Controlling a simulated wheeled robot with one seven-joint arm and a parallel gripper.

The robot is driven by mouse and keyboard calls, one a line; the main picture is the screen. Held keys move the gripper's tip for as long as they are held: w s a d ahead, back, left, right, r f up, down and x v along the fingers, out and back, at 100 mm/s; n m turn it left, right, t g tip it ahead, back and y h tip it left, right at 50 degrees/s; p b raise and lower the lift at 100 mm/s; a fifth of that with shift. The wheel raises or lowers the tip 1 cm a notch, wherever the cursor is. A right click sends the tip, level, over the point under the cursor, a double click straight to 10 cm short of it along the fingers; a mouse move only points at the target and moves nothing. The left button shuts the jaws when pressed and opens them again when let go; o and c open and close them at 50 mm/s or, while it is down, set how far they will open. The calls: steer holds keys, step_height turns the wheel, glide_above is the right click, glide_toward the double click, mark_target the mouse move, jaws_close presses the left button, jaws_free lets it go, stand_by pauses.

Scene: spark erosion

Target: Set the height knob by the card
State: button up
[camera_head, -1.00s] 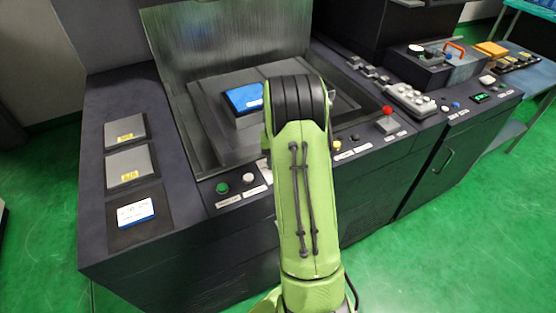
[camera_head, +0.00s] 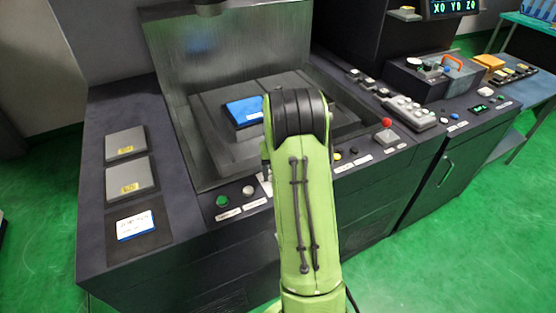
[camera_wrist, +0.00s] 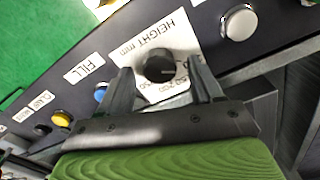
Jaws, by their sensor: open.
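The black height knob (camera_wrist: 159,66) stands on a white label plate (camera_wrist: 172,39) marked HEIGHT mm, with scale numbers partly visible around it. Its pointer direction is too small to tell. My gripper (camera_wrist: 158,76) is open, one finger on each side of the knob in the wrist view, with gaps showing between fingers and knob. In the head view my arm hides the gripper and the knob. A white-and-blue card (camera_head: 136,225) lies on a dark pad at the left of the machine top; its writing is too small to read.
A white button (camera_wrist: 240,23) is beside the knob; blue (camera_wrist: 100,93) and yellow (camera_wrist: 61,119) buttons lie along the same panel. A blue block (camera_head: 244,110) sits in the machine's recess. A red-topped control (camera_head: 387,124) stands to the right of my arm.

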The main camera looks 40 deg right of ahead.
step_height(320, 180, up, 15)
steer(key=p, duration=0.2)
steer(key=shift+p, duration=0.3)
